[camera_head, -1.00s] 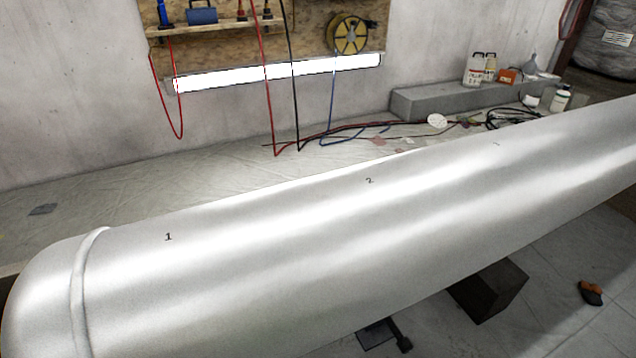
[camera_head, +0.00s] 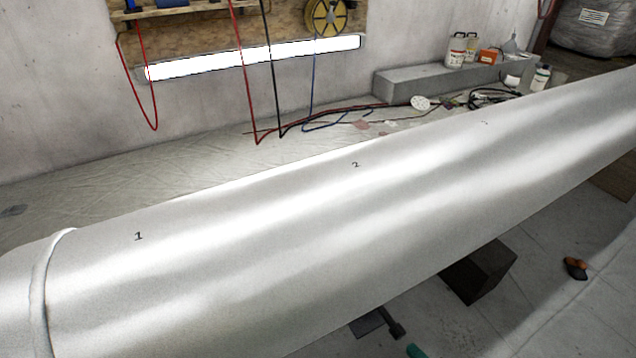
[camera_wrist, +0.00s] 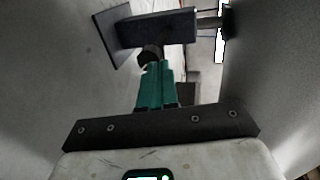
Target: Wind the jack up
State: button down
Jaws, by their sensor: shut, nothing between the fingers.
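The jack is partly hidden under the long silver cylinder. In the head view I see what looks like its flat dark plate and stub (camera_head: 379,322) at the cylinder's lower edge. In the wrist view the jack (camera_wrist: 160,27) shows as a dark block with a flat plate at left, a bar at right and a small dark knob below. My gripper (camera_wrist: 153,68) has teal fingers that are together and empty. The tips are close under the knob; I cannot tell whether they touch it. A teal part of my gripper (camera_head: 415,351) shows at the bottom of the head view.
The silver cylinder (camera_head: 290,230), marked with numbers, crosses the head view. A dark block (camera_head: 480,271) stands beneath it. An orange and black item (camera_head: 575,268) lies on the sheeted floor at right.

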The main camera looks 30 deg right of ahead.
aim_at(398, 333)
jog(key=w+b, duration=0.1)
jog(key=w, duration=0.3)
jog(key=shift+w, duration=0.35)
jog(key=shift+f, duration=0.15)
dwell(0.3)
jog(key=shift+d+b, duration=0.15)
jog(key=shift+b, duration=0.25)
jog(key=shift+d+b, duration=0.65)
jog(key=shift+b, duration=0.05)
jog(key=shift+d, duration=0.3)
dwell(0.4)
